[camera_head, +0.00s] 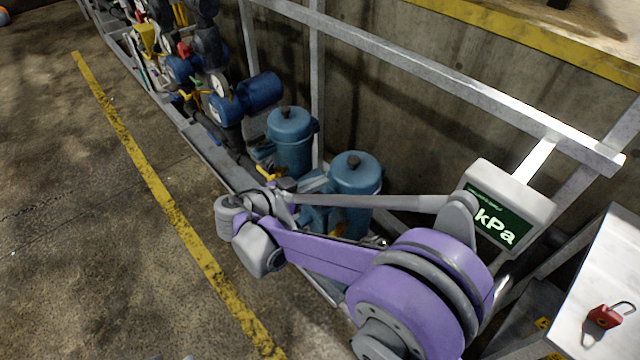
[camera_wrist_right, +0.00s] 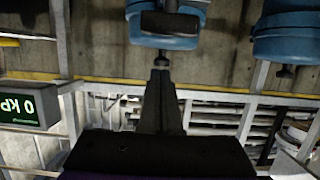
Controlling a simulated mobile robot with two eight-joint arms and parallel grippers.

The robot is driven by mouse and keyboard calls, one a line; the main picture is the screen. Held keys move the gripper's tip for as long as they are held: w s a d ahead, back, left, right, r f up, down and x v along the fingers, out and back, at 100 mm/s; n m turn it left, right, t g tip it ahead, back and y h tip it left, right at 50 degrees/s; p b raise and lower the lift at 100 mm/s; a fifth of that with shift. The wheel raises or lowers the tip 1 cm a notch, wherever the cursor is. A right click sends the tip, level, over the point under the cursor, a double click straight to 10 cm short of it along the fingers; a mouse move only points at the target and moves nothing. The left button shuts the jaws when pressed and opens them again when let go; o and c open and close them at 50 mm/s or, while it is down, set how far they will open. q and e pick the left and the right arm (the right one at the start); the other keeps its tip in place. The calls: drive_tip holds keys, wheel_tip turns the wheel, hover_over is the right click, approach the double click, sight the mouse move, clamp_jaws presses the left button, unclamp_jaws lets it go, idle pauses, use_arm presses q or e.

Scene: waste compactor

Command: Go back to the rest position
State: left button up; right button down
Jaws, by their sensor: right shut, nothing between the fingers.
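My right arm comes in from the lower right of the head view and reaches left, low in front of the pipework. Its gripper (camera_head: 286,185) is small there, close to the two blue canisters, and partly hidden by the wrist. In the right wrist view, which looks upside down, the gripper (camera_wrist_right: 161,62) has its dark fingers together with nothing between them. The fingertips appear in line with one blue canister (camera_wrist_right: 160,42); I cannot tell whether they touch it. My left gripper is not in view.
Two blue canisters (camera_head: 290,140) (camera_head: 357,178) stand by the metal frame (camera_head: 430,58). A kPa display (camera_head: 497,222) and a red padlock (camera_head: 605,316) on a pale box (camera_head: 600,265) are at right. Blue pumps and valves (camera_head: 258,92) line the back. The floor left of the yellow line (camera_head: 165,195) is clear.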

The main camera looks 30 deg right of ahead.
drive_tip(key=s+a+f, duration=0.2)
drive_tip(key=a+f, duration=0.1)
drive_tip(key=a, duration=0.4)
drive_tip(key=s+d+r+n+g+y+p, duration=0.1)
drive_tip(key=s+d+r+n+y+p, duration=0.1)
drive_tip(key=s+d+n+y+p, duration=0.35)
drive_tip(key=s+a+r+n+t+y+p, duration=0.1)
drive_tip(key=s+n+y+p, duration=0.1)
drive_tip(key=s+n+y, duration=0.2)
drive_tip(key=s+a+r+n+t+y+p, duration=0.1)
drive_tip(key=s+n+y, duration=0.3)
drive_tip(key=s, duration=0.5)
drive_tip(key=shift+s+a+r+n+p, duration=0.15)
drive_tip(key=shift+a+r+n+p, duration=0.35)
drive_tip(key=shift+n+p, duration=0.2)
drive_tip(key=shift+y, duration=0.25)
